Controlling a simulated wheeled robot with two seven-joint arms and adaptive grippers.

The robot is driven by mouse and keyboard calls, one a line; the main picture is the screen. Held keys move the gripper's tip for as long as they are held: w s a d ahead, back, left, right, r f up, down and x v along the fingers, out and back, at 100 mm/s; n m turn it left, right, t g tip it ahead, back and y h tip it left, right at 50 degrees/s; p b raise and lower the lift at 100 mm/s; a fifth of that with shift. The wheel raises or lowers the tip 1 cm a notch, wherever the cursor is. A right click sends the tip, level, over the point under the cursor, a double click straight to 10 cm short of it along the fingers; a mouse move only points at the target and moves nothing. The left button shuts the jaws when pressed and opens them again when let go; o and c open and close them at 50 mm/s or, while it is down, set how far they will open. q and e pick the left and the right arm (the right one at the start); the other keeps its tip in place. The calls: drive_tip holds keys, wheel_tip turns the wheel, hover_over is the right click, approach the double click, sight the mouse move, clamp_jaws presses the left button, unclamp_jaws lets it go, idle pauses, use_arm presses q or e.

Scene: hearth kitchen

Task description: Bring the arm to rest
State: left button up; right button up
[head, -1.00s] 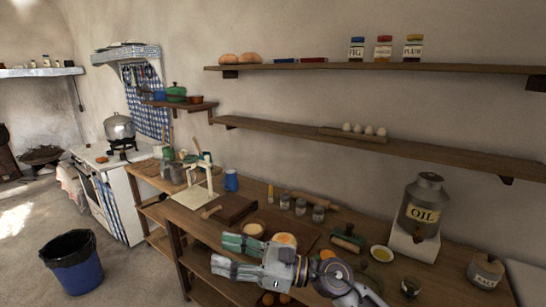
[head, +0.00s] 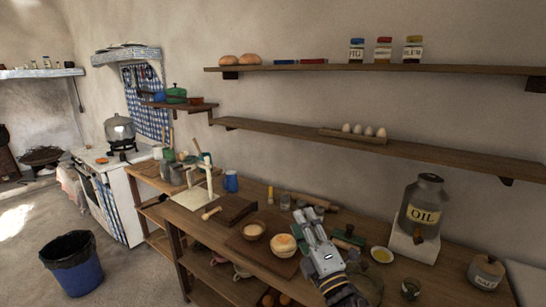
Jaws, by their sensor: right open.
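My right gripper (head: 308,222) is open and reaches in from the lower right over the wooden counter. Its fingers point up and away, toward the small jars and rolling pin at the back. I see nothing between its fingers. My left gripper is not in view.
An oil can (head: 424,208) on a white stand, a small yellow dish (head: 381,254) and a lidded pot (head: 486,271) are to the right. A rolling pin (head: 312,201) lies behind. A blue mug (head: 231,181) stands left. Shelves (head: 380,149) run above. A bin (head: 73,263) is on the floor.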

drive_tip(key=s+d+f+m+g+h, duration=0.35)
drive_tip(key=d+f+m, duration=0.3)
drive_tip(key=f, duration=0.35)
drive_tip(key=s+d+f+m+g+h, duration=0.2)
drive_tip(key=d+f+m+g+h, duration=0.3)
drive_tip(key=f+m, duration=0.4)
drive_tip(key=s+d+f+m+g+y, duration=0.1)
drive_tip(key=s+f+m+g, duration=0.25)
drive_tip(key=s+f, duration=0.45)
drive_tip(key=s+d+f+m+g+y, duration=0.15)
drive_tip(key=s+f+g, duration=0.35)
drive_tip(key=s, duration=0.6)
wheel_tip(320, 180, down, 32)
drive_tip(key=s+f+g, duration=0.1)
drive_tip(key=s, duration=0.1)
drive_tip(key=s+d+f, duration=0.2)
drive_tip(key=s+f, duration=0.8)
drive_tip(key=s, duration=0.1)
drive_tip(key=s+d+f+g+h, duration=0.1)
drive_tip(key=s+d+f, duration=0.1)
drive_tip(key=s+f, duration=0.8)
drive_tip(key=shift+s+d+g, duration=0.2)
drive_tip(key=shift+s+g, duration=0.1)
drive_tip(key=shift+s, duration=0.4)
